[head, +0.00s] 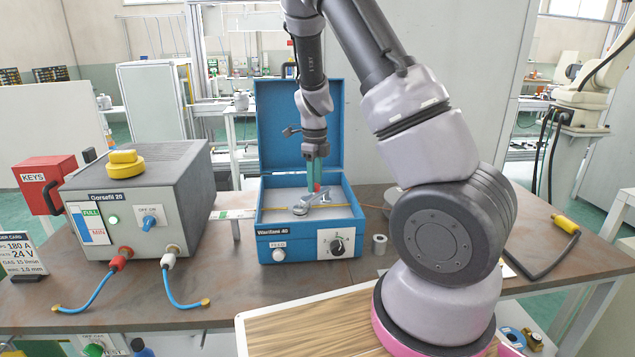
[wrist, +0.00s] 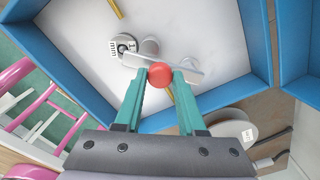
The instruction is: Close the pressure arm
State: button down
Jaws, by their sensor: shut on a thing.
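The pressure arm (wrist: 186,73) is a grey bar with a red ball knob (wrist: 161,76), inside the blue wire feeder box (head: 306,225). My gripper (wrist: 161,74) has green fingers on both sides of the red knob and is shut on it. In the head view my gripper (head: 317,185) reaches straight down into the open box, and the arm's grey parts (head: 318,197) show just below the fingers. A round roller with a label (wrist: 124,45) and a grey post (wrist: 149,46) stand beside the bar. I cannot tell whether the bar touches the roller.
The box's blue lid (head: 272,125) stands open behind my gripper. A grey power source (head: 140,195) with a yellow item on top stands at left. A small metal cylinder (head: 379,244) stands right of the box. Yellow wire (wrist: 116,8) shows in the box.

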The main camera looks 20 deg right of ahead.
jog(key=shift+w+a+m, duration=0.1)
jog(key=shift+w+m, duration=0.1)
jog(key=shift+m, duration=0.2)
jog(key=c, duration=0.5)
grip_release()
notch_tip(320, 180, up, 11)
jog(key=shift+f, duration=0.1)
dwell(0.8)
